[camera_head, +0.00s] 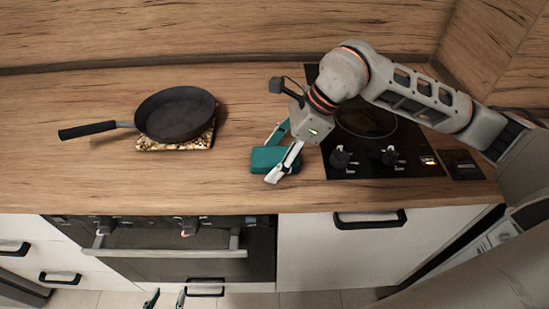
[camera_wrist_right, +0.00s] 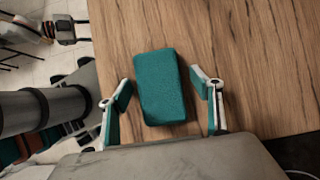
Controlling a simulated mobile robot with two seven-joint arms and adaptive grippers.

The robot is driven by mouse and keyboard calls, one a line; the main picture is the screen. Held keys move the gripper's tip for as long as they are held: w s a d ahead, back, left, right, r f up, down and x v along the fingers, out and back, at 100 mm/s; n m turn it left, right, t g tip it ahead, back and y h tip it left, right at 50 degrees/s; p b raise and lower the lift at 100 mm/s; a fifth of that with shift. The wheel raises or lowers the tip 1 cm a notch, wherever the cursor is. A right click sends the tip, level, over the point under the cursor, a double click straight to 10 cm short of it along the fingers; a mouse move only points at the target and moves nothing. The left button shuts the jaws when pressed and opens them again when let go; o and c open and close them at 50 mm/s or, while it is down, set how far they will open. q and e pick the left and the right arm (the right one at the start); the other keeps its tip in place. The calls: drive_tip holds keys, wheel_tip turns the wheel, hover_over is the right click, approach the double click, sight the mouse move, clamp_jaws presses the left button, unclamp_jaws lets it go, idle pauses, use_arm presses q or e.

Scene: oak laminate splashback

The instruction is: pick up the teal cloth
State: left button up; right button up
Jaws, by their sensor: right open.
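The teal cloth (camera_head: 266,158) is a folded, rounded rectangular block lying on the wooden counter, left of the cooktop. It also shows whole in the right wrist view (camera_wrist_right: 160,90). My right gripper (camera_head: 276,153) is open, with one finger on each side of the cloth. In the right wrist view (camera_wrist_right: 162,84) bare counter shows between the cloth and the right-hand finger, and a narrower gap on the left. Whether the fingertips touch the counter I cannot tell. My left gripper (camera_head: 166,298) shows only its fingertips at the bottom edge, apart and empty, low in front of the cabinets.
A black frying pan (camera_head: 176,113) sits on a speckled trivet (camera_head: 190,145) to the left, its handle pointing left. A black cooktop (camera_head: 350,172) with knobs lies right of the cloth, under my right arm. The counter between pan and cloth is clear.

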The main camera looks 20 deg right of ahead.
sight(275, 154)
drive_tip(key=c, duration=1.2)
wheel_tip(275, 154, up, 21)
drive_tip(key=shift+f+p, duration=0.2)
drive_tip(key=shift+p, duration=0.15)
drive_tip(key=shift+o, duration=1.1)
drive_tip(key=shift+c, duration=0.6)
